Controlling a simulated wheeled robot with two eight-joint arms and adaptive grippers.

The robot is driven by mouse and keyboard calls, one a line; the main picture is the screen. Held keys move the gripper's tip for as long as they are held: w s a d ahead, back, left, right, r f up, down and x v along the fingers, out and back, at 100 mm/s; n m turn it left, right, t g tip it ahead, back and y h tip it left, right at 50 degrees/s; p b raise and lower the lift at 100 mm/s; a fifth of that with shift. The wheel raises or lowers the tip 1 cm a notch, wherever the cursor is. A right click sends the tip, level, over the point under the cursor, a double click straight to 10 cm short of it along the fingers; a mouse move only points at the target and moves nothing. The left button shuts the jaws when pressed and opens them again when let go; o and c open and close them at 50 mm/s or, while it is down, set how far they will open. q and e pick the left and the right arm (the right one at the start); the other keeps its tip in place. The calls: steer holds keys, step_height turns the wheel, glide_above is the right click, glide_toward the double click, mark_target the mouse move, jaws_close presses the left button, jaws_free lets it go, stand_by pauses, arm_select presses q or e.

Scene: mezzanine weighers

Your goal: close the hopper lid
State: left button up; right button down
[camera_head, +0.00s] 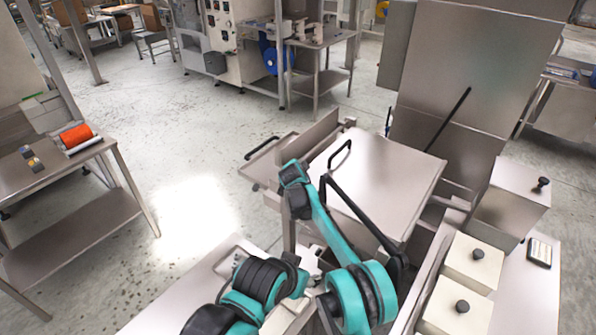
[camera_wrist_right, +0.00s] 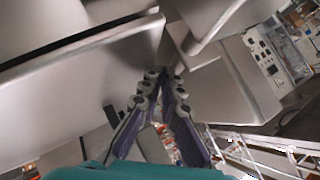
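A flat steel panel (camera_head: 385,175), which looks like the hopper lid, lies almost level over the steel housing in the middle of the head view. It has a black bar handle (camera_head: 341,155) at its far left edge. Whether the panel is fully seated cannot be told. A teal and black arm of mine reaches up in front of its left side, and its gripper is hidden there. In the right wrist view my right gripper (camera_wrist_right: 165,78) has its fingertips drawn together, with nothing visible between them. Steel panels are close beyond it. My left gripper does not show.
A tall steel panel (camera_head: 480,70) stands behind the housing. Lidded pale boxes (camera_head: 474,262) with black knobs stand at right. A side table (camera_head: 75,165) with an orange roll is at left. The floor between table and housing is clear.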

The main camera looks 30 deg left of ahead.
steer(key=v, duration=1.1)
steer(key=shift+s+r, duration=0.15)
steer(key=shift+s, duration=0.1)
steer(key=shift+d, duration=0.15)
